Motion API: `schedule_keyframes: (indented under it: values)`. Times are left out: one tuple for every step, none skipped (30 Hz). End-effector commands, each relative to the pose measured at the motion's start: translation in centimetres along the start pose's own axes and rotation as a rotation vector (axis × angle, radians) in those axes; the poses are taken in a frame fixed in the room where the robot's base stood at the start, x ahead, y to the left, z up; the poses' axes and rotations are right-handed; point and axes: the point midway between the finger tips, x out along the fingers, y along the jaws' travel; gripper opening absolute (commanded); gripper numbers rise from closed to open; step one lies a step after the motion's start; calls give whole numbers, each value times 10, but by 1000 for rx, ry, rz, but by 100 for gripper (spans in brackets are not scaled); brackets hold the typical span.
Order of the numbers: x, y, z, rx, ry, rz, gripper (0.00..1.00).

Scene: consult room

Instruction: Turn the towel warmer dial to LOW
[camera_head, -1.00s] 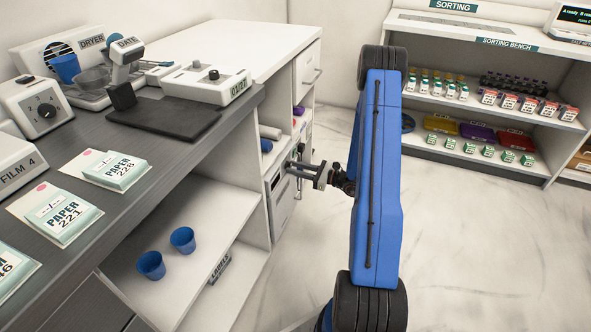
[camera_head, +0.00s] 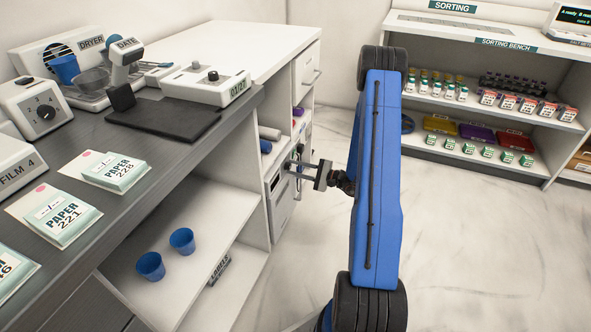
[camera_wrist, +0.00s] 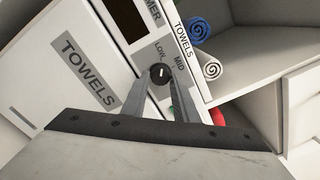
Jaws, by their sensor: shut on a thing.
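The towel warmer (camera_head: 280,206) is a white unit low in the cabinet's end bay. In the wrist view its front panel (camera_wrist: 142,50) appears tilted. Its small black dial (camera_wrist: 160,73) has a white mark that looks close to upright in that view, on the side of the LOW label. LOW stands just above the dial and MID is up and to its right. My gripper (camera_wrist: 161,80) is shut on the dial, one finger on each side. In the head view my gripper (camera_head: 293,167) reaches the warmer's front, and the dial is hard to make out.
Rolled blue (camera_wrist: 198,28) and white (camera_wrist: 208,66) towels lie in an open shelf beside the warmer. A TOWELS door (camera_wrist: 75,60) is at the left. The grey counter (camera_head: 190,150) carries devices and paper packs.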

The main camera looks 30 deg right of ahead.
Motion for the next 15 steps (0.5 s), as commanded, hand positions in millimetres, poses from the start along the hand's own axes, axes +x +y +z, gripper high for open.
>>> schedule_keyframes:
  values:
    - [-1, 0, 0, -23, 1, 0, 4]
    - [-1, 0, 0, -36, 1, 0, 4]
    - [-1, 0, 0, -53, 1, 0, 4]
    - [-1, 0, 0, -63, 1, 0, 4]
    - [-1, 0, 0, -74, 1, 0, 4]
    - [-1, 0, 0, -85, 1, 0, 4]
    - [-1, 0, 0, -92, 1, 0, 4]
    - [-1, 0, 0, -99, 1, 0, 4]
    - [-1, 0, 0, -107, 1, 0, 4]
    - [-1, 0, 0, -112, 1, 1, 4]
    - [-1, 0, 0, -115, 1, 1, 4]
    - [-1, 0, 0, -119, 1, 1, 4]
    - [-1, 0, 0, -121, 1, 1, 4]
    - [0, 0, 0, -122, 1, 1, 4]
    - [0, 0, 0, -124, 1, 1, 4]
